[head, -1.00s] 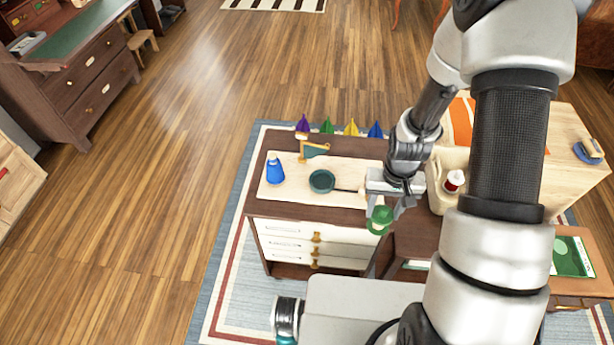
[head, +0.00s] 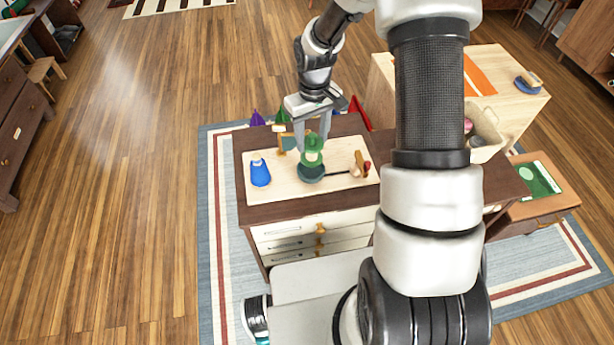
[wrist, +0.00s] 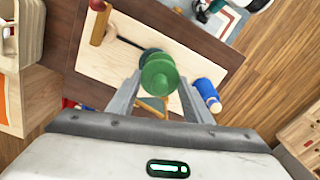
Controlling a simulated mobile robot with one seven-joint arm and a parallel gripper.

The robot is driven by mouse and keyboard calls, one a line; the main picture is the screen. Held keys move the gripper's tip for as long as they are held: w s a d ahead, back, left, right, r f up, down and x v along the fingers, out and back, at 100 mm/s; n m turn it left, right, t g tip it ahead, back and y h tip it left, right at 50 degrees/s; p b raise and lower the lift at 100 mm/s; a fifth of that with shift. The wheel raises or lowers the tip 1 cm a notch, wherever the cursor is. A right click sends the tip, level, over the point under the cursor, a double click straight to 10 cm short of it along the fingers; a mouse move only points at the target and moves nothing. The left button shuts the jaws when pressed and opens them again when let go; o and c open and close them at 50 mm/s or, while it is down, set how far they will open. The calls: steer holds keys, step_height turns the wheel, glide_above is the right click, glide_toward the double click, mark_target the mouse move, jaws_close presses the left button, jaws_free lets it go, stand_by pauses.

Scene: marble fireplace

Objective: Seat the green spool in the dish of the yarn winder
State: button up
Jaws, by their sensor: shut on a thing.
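My gripper (head: 312,146) is shut on the green spool (head: 313,157) and holds it upright over the dark green dish (head: 311,174) of the yarn winder. In the head view the spool's lower end overlaps the dish; I cannot tell whether they touch. In the wrist view the spool (wrist: 159,76) sits between the fingertips (wrist: 158,88) and hides much of the dish (wrist: 150,53). A thin dark rod (head: 338,173) runs from the dish towards a wooden piece (head: 357,165) with a red part at the right of the pale board (head: 285,194).
A blue item (head: 260,173) stands left of the dish on the board. A small gold stand (head: 288,143) is behind the dish. A pale bin (head: 486,133) stands at the right.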

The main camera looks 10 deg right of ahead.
steer(key=shift+w+d+r+n, duration=0.1)
steer(key=shift+w+r+n, duration=0.25)
steer(key=shift+w, duration=0.5)
steer(key=shift+w+f, duration=0.15)
step_height(320, 180, down, 9)
steer(key=shift+r, duration=0.2)
steer(key=shift+f+b, duration=0.2)
steer(key=shift+b, duration=0.2)
steer(key=o, duration=1.1)
steer(key=shift+r, duration=0.1)
